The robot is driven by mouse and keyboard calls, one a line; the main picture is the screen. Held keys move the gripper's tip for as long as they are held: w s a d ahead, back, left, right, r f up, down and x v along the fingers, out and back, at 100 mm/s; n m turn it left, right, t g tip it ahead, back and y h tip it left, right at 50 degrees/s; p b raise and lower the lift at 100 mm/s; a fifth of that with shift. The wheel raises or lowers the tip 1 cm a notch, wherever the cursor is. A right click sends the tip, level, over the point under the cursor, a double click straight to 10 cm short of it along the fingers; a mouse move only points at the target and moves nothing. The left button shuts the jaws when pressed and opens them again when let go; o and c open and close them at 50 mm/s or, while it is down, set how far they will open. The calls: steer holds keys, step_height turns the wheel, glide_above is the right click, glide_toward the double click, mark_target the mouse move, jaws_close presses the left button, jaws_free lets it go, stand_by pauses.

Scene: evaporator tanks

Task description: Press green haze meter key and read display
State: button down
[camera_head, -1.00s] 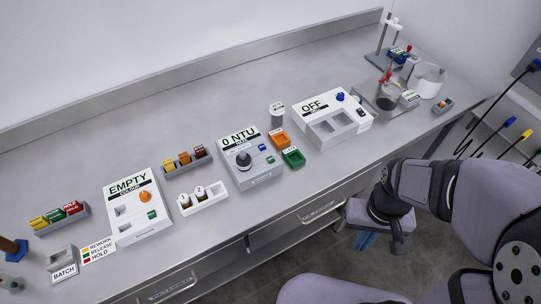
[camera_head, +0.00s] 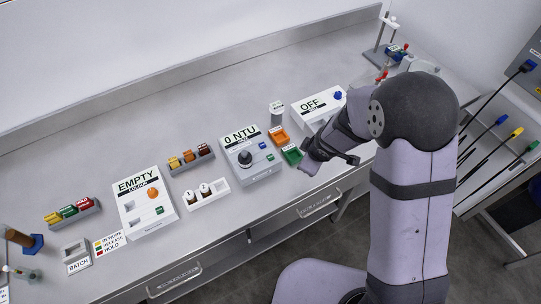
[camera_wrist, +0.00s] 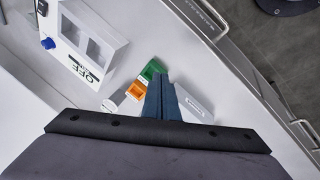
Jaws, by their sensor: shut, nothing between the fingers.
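In the head view, the fingertips cannot be made out.
A green tray (camera_head: 292,156) and an orange tray (camera_head: 279,137) stand right of the meter. A white "OFF" device (camera_head: 309,109) is farther right, partly behind my arm. A rack with vials (camera_head: 206,196) and the "EMPTY" colour device (camera_head: 146,215) stand to the left.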

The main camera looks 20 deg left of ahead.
steer(key=w+a+r+n+y, duration=0.2)
steer(key=a+r+n, duration=0.1)
steer(key=a, duration=0.3)
step_height(320, 180, up, 3)
steer(key=n+y, duration=0.2)
steer(key=y, duration=0.2)
glide_above(271, 158)
steer(key=shift+s+d+r, duration=0.1)
steer(key=shift+s+d, duration=0.1)
steer(key=shift+d, duration=0.2)
step_height(271, 158, down, 9)
steer(key=b, duration=0.8)
steer(key=shift+b, duration=0.4)
steer(key=shift+f+b, duration=0.6)
steer(key=shift+f, duration=0.25)
stand_by(1.5)
steer(key=shift+r, duration=0.2)
steer(key=shift+r+p, duration=0.75)
steer(key=shift+p, duration=0.2)
steer(key=shift+r, duration=0.1)
